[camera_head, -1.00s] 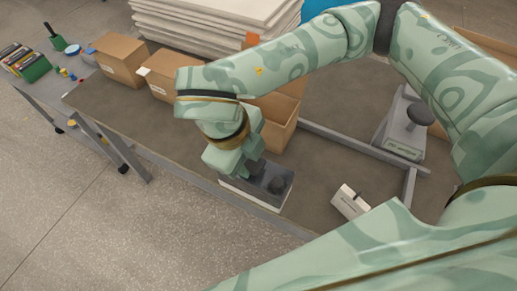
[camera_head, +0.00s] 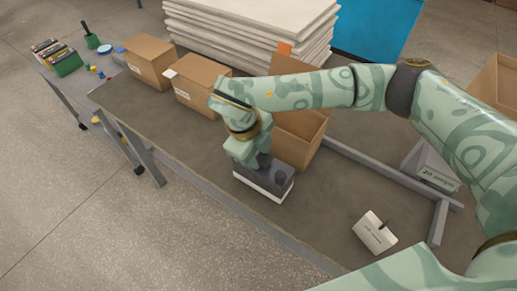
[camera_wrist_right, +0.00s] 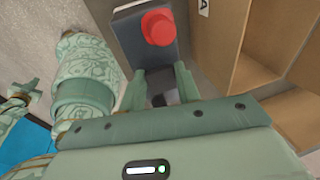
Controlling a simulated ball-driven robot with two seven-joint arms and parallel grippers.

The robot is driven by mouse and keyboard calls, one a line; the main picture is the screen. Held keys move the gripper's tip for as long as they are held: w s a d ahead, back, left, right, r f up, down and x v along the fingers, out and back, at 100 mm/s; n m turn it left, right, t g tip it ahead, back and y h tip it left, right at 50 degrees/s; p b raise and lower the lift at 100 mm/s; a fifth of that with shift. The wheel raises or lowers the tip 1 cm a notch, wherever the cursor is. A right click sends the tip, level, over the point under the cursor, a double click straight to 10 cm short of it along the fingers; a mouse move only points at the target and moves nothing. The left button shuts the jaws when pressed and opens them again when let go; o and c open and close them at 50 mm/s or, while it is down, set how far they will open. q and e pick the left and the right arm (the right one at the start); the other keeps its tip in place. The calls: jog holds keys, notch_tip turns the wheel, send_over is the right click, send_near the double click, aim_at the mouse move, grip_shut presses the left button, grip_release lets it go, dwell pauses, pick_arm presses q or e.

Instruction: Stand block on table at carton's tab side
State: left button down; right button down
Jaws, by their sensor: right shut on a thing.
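The block (camera_head: 276,191) is dark grey with a pale bottom edge. It stands out in front of the open carton (camera_head: 302,138), near the table's front edge. My right gripper (camera_head: 260,163) is shut on its top from above; I cannot tell if its underside touches the table. The right wrist view shows the block (camera_wrist_right: 133,28) beyond the fingers (camera_wrist_right: 160,85), with a round red knob on it. The carton has an orange tab (camera_head: 284,48) standing up at its far left corner, and its side shows at right in the wrist view (camera_wrist_right: 228,60).
Two closed cartons (camera_head: 150,62) (camera_head: 196,84) stand in a row further left on the brown table (camera_head: 190,135). A white box (camera_head: 374,232) and a grey scale-like device (camera_head: 432,165) lie to the right. A metal rail (camera_head: 385,168) runs behind. White sheets (camera_head: 250,30) are stacked at the back.

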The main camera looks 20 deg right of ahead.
jog(key=shift+w+f, duration=0.1)
jog(key=shift+f, duration=0.6)
jog(key=shift+r, duration=0.1)
jog(key=c, duration=1)
grip_release()
jog(key=shift+s+f, duration=0.2)
jog(key=shift+f, duration=0.05)
jog(key=p+v, duration=0.2)
jog(key=v, duration=1)
jog(key=shift+r+p, duration=0.2)
jog(key=shift+p, duration=0.1)
